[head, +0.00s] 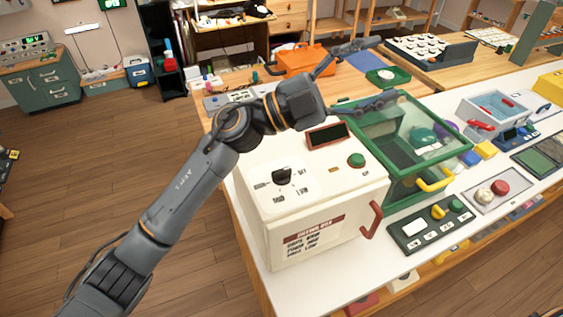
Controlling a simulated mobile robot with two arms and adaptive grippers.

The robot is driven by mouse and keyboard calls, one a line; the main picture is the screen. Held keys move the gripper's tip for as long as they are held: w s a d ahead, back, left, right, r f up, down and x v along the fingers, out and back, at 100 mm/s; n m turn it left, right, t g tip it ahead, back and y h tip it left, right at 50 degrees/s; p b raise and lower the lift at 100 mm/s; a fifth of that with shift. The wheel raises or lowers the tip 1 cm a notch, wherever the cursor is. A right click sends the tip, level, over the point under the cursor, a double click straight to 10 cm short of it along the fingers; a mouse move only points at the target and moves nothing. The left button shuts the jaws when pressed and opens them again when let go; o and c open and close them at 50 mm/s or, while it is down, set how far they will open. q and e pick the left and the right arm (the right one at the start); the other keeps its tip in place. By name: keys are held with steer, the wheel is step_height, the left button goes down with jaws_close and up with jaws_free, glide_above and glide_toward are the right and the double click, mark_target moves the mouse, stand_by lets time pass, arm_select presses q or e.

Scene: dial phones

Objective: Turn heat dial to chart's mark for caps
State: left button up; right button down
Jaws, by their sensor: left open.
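A white oven-like box (258,222) stands on the white counter. Its top has a black dial (281,176) with short labels around it; one appears to read OFF and one LOW. I cannot tell for sure where the dial points. A chart (314,238) with a red heading and several lines of text is on the box's front; the words are too small to read surely. My left gripper (388,72) is open and empty, with its fingers spread above and behind the box, well apart from the dial. My right gripper is not in view.
The box also has a dark display (328,135), a green button (356,160) and a red handle (372,219). A green glass-sided case (432,143) stands close behind it at right. A dark control panel (432,228) lies to the right. An orange case (303,60) is farther back.

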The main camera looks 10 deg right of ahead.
arm_select(q)
steer(key=s+d+f+m+g+y, duration=0.3)
steer(key=s+f+m+g+y, duration=0.1)
steer(key=s+m+y, duration=0.15)
steer(key=n+t+y, duration=0.3)
steer(key=t+y, duration=0.3)
steer(key=y, duration=1.1)
glide_above(282, 170)
step_height(282, 170, down, 4)
step_height(282, 170, down, 12)
steer(key=p, duration=0.4)
steer(key=shift+f+p, duration=0.35)
steer(key=shift+f, duration=0.55)
steer(key=shift+c, duration=0.4)
steer(key=c, duration=1.1)
